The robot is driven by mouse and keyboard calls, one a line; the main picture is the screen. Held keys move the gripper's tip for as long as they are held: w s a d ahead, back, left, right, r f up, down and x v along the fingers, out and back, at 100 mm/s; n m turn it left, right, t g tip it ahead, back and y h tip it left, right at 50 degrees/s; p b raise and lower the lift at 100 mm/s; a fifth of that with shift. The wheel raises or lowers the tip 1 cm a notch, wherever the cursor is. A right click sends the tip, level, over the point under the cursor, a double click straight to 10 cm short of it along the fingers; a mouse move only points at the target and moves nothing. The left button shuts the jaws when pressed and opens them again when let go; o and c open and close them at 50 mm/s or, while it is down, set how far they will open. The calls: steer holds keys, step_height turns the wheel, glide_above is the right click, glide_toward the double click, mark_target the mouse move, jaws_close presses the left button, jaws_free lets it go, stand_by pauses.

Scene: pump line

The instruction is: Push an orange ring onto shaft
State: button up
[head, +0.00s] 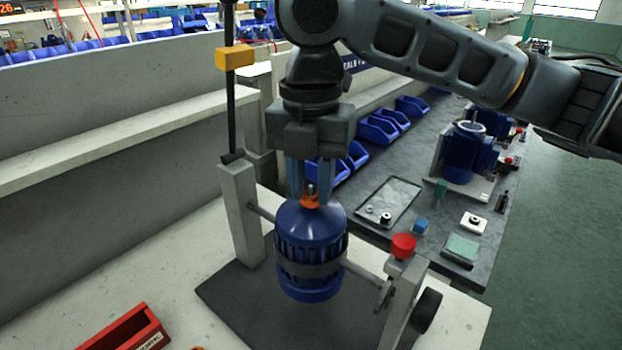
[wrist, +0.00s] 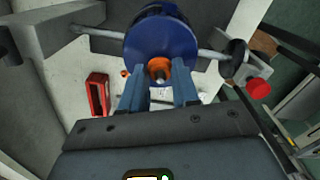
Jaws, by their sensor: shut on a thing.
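An orange ring (head: 309,201) is at the top of the blue pump motor (head: 309,243), around or just over its metal shaft (head: 311,188). In the wrist view the ring (wrist: 158,64) encircles the bright shaft end (wrist: 159,75). My gripper (head: 309,190) points down over the motor, its blue fingers on either side of the ring. In the wrist view the gripper (wrist: 159,76) is shut on the ring. Whether the ring touches the motor's top face is too small to tell. The motor stands upright, clamped in a stand by a grey band.
The stand has a left post (head: 240,212), a dark base plate and a right post with a red knob (head: 403,246). A red box (head: 127,332) lies at the front left, with an orange piece near it. The grey bench behind holds a tray (head: 388,203) and blue bins (head: 378,129).

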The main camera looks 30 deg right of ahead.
steer(key=shift+f, duration=0.5)
stand_by(0.3)
steer(key=o, duration=1.1)
steer(key=shift+o, duration=0.2)
steer(key=shift+r, duration=0.15)
step_height(320, 180, up, 8)
steer(key=p, duration=0.7)
steer(key=shift+r, duration=0.25)
